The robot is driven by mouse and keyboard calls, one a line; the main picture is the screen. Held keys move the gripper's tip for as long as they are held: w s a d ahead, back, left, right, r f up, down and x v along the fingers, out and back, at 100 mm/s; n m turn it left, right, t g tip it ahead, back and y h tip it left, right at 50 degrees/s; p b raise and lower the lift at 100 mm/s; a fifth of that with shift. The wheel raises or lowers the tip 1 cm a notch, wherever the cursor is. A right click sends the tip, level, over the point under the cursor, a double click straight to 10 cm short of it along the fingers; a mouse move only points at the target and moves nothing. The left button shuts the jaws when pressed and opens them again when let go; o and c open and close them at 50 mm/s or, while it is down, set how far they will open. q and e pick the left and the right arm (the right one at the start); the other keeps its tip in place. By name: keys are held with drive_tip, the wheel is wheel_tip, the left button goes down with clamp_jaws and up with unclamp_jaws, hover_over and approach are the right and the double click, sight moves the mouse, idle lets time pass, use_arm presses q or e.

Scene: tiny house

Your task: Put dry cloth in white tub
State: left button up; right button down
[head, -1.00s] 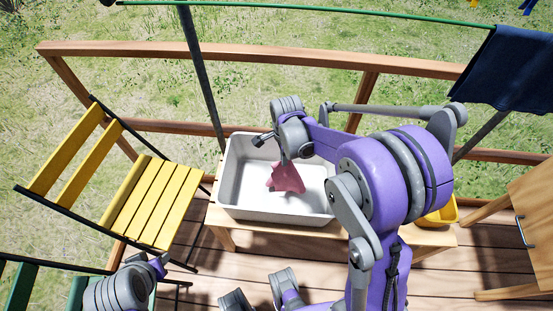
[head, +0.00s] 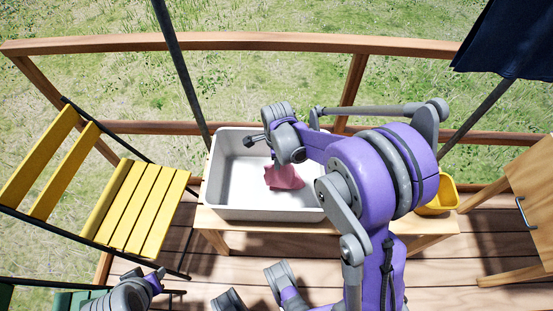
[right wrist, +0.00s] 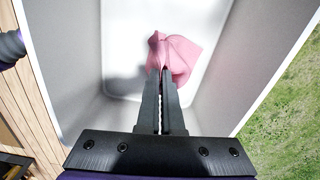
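The white tub (head: 232,190) stands on a wooden bench, and its inside shows in the right wrist view (right wrist: 115,40). The pink cloth (head: 284,178) is bunched inside the tub, low near its floor; it also shows in the right wrist view (right wrist: 178,56). My right gripper (right wrist: 160,75) reaches down into the tub. Its fingers are close together, with the cloth at their tips, and they look shut on it. In the head view the wrist hides the fingertips. My left arm's links show at the bottom left, but its gripper is out of view.
A yellow slatted chair (head: 141,207) stands left of the tub. A yellow bucket (head: 438,197) is on the bench (head: 215,222) at right. A wooden railing (head: 230,42) runs behind, and a dark blue cloth (head: 508,42) hangs at upper right.

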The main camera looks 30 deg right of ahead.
drive_tip(key=c, duration=1)
unclamp_jaws()
drive_tip(key=shift+o, duration=0.4)
drive_tip(key=o, duration=0.5)
drive_tip(key=shift+o, duration=0.3)
drive_tip(key=o, duration=0.4)
drive_tip(key=shift+c, duration=0.2)
drive_tip(key=shift+r, duration=0.1)
wheel_tip(320, 180, up, 5)
drive_tip(key=p, duration=0.3)
drive_tip(key=shift+r+p, duration=0.15)
drive_tip(key=shift+p, duration=0.2)
